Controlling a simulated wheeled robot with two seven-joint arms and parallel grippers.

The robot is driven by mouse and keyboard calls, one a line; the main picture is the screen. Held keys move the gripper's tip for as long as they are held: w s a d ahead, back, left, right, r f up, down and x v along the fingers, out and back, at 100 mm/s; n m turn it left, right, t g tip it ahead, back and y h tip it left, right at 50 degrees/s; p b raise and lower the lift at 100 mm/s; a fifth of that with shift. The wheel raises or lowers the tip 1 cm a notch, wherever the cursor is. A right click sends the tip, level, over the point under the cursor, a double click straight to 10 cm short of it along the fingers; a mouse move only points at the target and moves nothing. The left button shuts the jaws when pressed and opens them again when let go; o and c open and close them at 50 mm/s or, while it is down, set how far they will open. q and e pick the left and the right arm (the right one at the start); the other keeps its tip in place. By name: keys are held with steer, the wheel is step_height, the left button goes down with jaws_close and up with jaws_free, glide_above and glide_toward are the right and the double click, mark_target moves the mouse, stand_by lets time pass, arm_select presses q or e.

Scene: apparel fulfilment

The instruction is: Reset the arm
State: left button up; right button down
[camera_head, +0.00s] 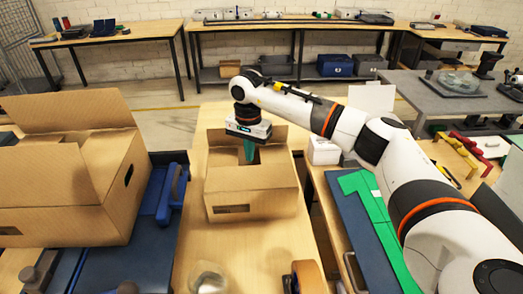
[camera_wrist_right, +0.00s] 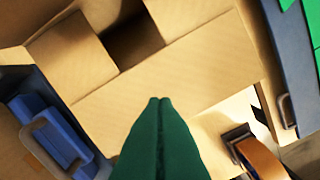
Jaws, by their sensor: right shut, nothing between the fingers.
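My right arm comes in from the right in the head view. Its gripper (camera_head: 248,158) points down over a small cardboard box (camera_head: 262,203), and its green fingers are in front of the box's dark opening. I cannot tell how far they reach into it. In the right wrist view the green fingers (camera_wrist_right: 160,100) are pressed together with nothing between them. The box (camera_wrist_right: 165,75) lies beneath them there, with a dark gap between its flaps. My left gripper is not in view.
A larger open carton (camera_head: 60,200) stands on the left by a blue clamp (camera_head: 165,193). A tape roll (camera_head: 308,277) is at the front of the wooden table. A green-and-blue board (camera_head: 365,215) lies under my right arm. Benches (camera_head: 110,37) line the back wall.

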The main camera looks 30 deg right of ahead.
steer(key=shift+r+p, duration=0.55)
steer(key=shift+r, duration=1)
